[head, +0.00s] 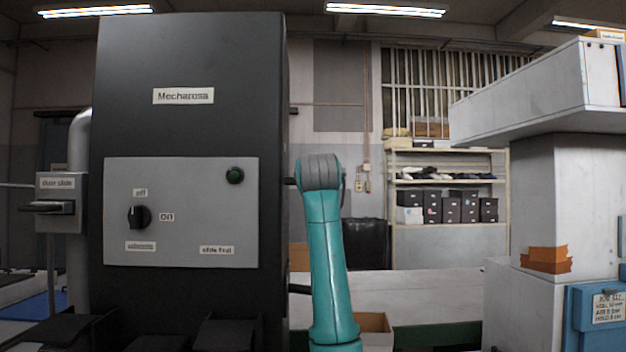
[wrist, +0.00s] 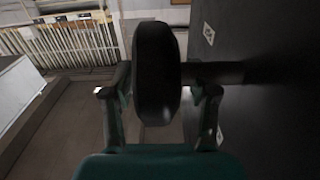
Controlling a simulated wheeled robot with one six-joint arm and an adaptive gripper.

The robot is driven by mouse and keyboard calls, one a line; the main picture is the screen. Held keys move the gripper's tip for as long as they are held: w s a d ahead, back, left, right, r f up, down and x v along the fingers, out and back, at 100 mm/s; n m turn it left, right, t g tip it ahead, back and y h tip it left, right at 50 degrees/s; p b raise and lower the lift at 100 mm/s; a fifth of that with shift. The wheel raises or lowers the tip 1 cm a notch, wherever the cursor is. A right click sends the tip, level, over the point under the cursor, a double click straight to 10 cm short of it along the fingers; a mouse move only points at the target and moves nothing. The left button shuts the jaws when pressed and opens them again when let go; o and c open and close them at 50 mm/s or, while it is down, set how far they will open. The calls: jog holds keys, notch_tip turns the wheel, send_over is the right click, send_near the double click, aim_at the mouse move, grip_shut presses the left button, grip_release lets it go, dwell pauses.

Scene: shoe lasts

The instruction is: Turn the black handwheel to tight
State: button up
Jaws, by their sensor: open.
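In the wrist view the black handwheel (wrist: 156,75) stands edge-on in the middle of the picture. Its dark shaft (wrist: 218,73) runs right into the side of the black machine (wrist: 270,120). My gripper (wrist: 158,93) is open, with one finger on each side of the wheel's rim. A narrow gap seems to show on each side, and nothing is clamped. In the head view my teal arm reaches up beside the right flank of the black machine (head: 195,60). It hides the gripper and most or all of the wheel there. The wheel's turn position cannot be told.
A grey machine (head: 560,190) stands at the right. A shelf with boxes (head: 445,210) is at the back. An open cardboard box (head: 376,325) lies low beside my arm.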

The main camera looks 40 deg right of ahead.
jog(key=shift+c, duration=0.2)
grip_shut()
jog(key=shift+r+g, duration=0.1)
jog(key=shift+g, duration=0.3)
jog(key=g+y, duration=0.2)
jog(key=g, duration=0.1)
jog(key=shift+w+d+y, duration=0.1)
jog(key=shift+d+y, duration=0.05)
jog(key=shift+y, duration=0.15)
jog(key=shift+w+f+g+y, duration=0.1)
jog(key=shift+f+g+y, duration=0.1)
jog(key=shift+g+y, duration=1.4)
jog(key=shift+f+g, duration=0.1)
jog(key=shift+g, duration=0.8)
jog(key=shift+o, duration=0.2)
grip_release()
